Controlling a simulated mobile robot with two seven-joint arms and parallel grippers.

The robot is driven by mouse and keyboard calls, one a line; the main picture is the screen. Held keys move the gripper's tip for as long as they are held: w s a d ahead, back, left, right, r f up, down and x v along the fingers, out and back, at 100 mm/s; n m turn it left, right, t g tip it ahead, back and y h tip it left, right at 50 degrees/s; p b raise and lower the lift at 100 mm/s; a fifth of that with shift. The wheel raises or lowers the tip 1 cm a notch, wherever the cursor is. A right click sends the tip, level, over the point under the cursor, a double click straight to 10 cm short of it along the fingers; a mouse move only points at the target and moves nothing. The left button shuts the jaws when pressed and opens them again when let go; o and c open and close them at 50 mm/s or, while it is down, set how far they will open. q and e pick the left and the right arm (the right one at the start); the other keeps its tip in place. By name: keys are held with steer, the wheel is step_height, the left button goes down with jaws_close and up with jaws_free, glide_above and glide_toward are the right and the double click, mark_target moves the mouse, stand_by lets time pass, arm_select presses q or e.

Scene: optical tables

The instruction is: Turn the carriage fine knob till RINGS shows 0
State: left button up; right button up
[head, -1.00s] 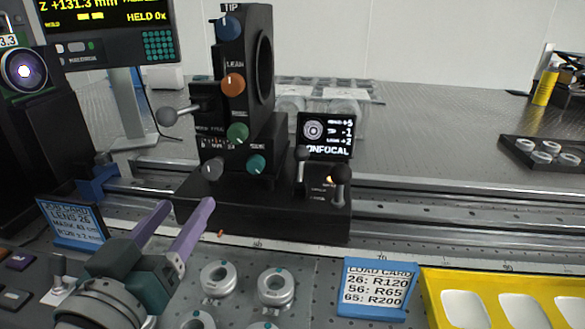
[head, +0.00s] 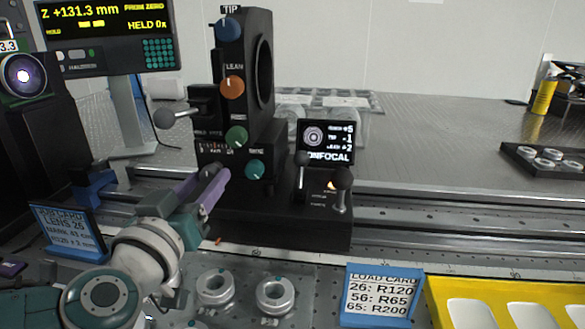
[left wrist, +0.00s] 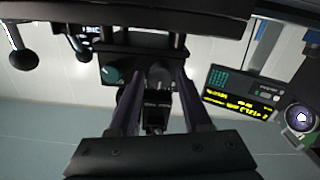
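The black carriage unit (head: 275,215) stands on the rail, with a blue knob (head: 229,29), orange knob (head: 232,87), green knob (head: 236,137) and teal knob (head: 254,169). The small screen (head: 326,141) appears to read RINGS +5. A grey knob (left wrist: 160,75) lies between my left fingers in the left wrist view, beside the teal knob (left wrist: 109,74). Fingers hide it in the head view. My right gripper is out of view.
The readout (head: 105,35) shows Z +131.3 mm. Cards (head: 381,294), ring mounts (head: 275,296) and a yellow tray (head: 500,289) lie in front.

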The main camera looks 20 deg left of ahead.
arm_select(q)
jaws_close()
steer(key=shift+n, duration=0.3)
